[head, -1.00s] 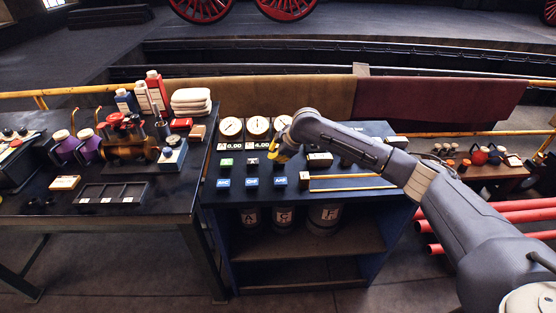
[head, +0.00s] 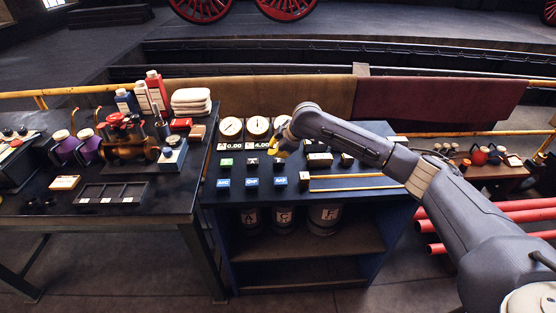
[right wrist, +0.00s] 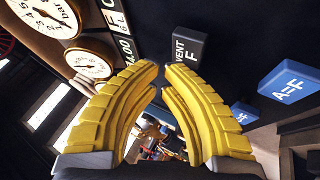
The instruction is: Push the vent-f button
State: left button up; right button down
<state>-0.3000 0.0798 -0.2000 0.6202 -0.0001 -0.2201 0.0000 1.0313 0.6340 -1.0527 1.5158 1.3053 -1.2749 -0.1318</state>
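The vent-f button (right wrist: 189,47) is a dark block labelled "VENT F" in the right wrist view, just beyond my right fingertips and slightly right of them. My right gripper (right wrist: 161,68) has yellow ribbed fingers whose tips are almost together, with only a narrow gap and nothing between them. No contact with the button shows in this view. In the head view my right gripper (head: 276,153) hovers over the blue console, below the right-hand gauge, and partly hides the buttons around it. My left gripper is not in view.
A blue "A=F" button (right wrist: 290,83) sits right of the vent-f button. Round gauges (head: 257,126) and number displays line the console's back. A green button (head: 226,162) and several blue ones are close by. A bench with a brass valve (head: 130,148) stands left.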

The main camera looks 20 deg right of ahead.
aim_at(275, 158)
jog(key=shift+r, duration=2.8)
